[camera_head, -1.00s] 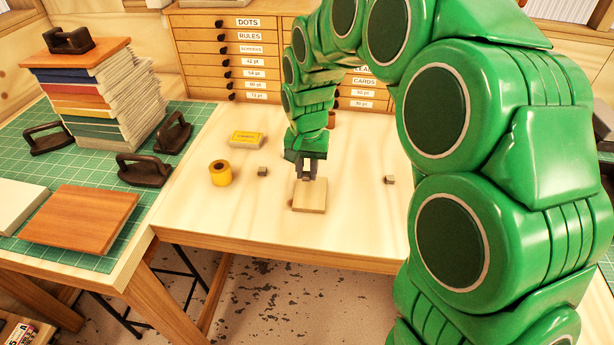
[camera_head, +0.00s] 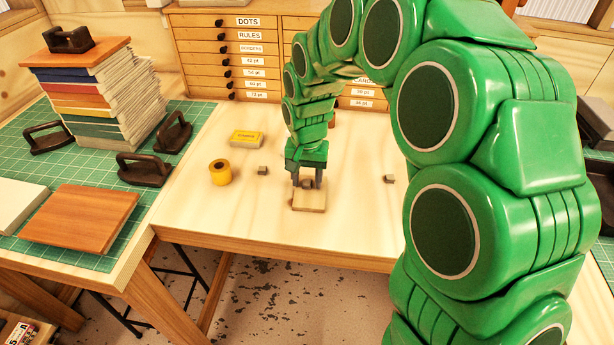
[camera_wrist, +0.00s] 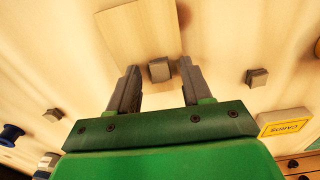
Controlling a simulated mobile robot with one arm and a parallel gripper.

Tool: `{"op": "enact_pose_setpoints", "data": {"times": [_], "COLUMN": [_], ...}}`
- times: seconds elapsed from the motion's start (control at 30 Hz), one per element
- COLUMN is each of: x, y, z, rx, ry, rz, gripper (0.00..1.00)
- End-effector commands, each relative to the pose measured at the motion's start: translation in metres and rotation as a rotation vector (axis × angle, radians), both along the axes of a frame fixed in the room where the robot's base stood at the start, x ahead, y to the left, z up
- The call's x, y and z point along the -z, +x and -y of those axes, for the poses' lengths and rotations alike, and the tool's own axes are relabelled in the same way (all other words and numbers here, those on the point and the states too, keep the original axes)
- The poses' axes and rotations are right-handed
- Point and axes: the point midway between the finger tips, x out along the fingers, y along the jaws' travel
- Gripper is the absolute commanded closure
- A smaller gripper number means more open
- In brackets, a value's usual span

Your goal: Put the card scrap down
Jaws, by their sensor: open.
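A small grey-brown block, apparently the card scrap (camera_wrist: 160,69), sits between my fingers at the edge of a pale square board (camera_wrist: 138,30). In the wrist view there is a gap on each side of it. My gripper (camera_wrist: 158,72) is open around it and points down. In the head view my gripper (camera_head: 307,186) stands low at the far edge of the board (camera_head: 309,201) on the pale table. I cannot tell whether the scrap rests on the board or just beside it.
Similar small blocks stand left (camera_head: 263,171) and right (camera_head: 390,179) of my gripper. A yellow roll (camera_head: 220,172) and a yellow box (camera_head: 247,138) are to the left. A labelled drawer cabinet (camera_head: 240,60) stands behind. The table front is clear.

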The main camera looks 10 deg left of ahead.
Motion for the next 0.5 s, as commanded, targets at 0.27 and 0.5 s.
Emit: {"op": "enact_pose_setpoints", "data": {"times": [0.27,0.5], "x": [-0.015,-0.058], "y": [0.001,0.002], "z": [0.0,-0.001], "rx": [0.0,0.001], "ry": [0.001,0.002], "rz": [0.003,0.006], "gripper": [0.51,0.51]}}
